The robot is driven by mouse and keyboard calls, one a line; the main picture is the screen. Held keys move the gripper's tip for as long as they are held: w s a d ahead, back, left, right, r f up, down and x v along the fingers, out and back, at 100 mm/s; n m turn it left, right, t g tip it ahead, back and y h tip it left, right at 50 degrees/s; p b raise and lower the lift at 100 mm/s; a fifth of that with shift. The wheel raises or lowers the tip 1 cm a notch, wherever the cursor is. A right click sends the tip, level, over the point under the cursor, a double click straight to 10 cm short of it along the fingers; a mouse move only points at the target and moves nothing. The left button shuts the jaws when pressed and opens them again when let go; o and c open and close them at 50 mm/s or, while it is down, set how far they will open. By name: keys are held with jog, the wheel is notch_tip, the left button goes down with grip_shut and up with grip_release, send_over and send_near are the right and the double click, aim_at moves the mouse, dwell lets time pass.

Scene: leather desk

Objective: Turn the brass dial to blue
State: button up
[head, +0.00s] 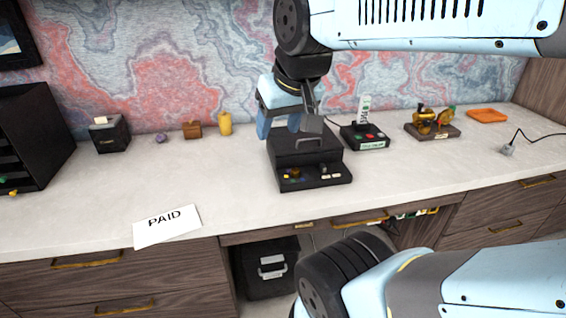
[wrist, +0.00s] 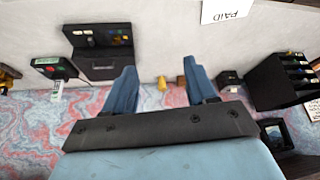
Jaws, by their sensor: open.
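A black box (head: 305,155) with a handle on its lid stands on the desk, with a low control panel (head: 315,181) along its front. A small brass-coloured part, probably the dial (head: 293,175), sits at the panel's left; its pointing direction is too small to tell. The box (wrist: 100,65) also shows in the wrist view at upper left, with small yellow and blue spots on its panel. My gripper (head: 279,124) is open and empty, above the box's back left part in the head view. In the wrist view its fingers (wrist: 160,66) are spread, with the box beside the left finger.
A black device with a green-lit label (head: 366,137) stands right of the box, then a brass model on a base (head: 433,128) and an orange tray (head: 487,115). A yellow cylinder (head: 225,124) stands behind left. A PAID sheet (head: 167,226) lies at the front edge.

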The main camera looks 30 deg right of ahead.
jog(key=w+d+m, duration=0.1)
jog(key=w+m, duration=0.1)
jog(key=w+d+f+m+g, duration=0.1)
jog(key=w+m, duration=0.1)
jog(key=w, duration=0.1)
jog(key=w+d+m, duration=0.2)
jog(key=w+m, duration=0.1)
jog(key=shift+w+d+f+g, duration=0.1)
jog(key=shift+w+f+g, duration=0.1)
jog(key=shift+f+g, duration=0.1)
jog(key=m+g, duration=0.4)
jog(key=m, duration=1.6)
send_over(295, 169)
notch_tip(295, 169, down, 18)
jog(key=r, duration=0.1)
notch_tip(295, 169, down, 14)
jog(key=shift+s+f, duration=0.1)
jog(key=shift+s, duration=0.05)
jog(key=c, duration=1)
jog(key=shift+a, duration=0.2)
jog(key=shift+d, duration=0.15)
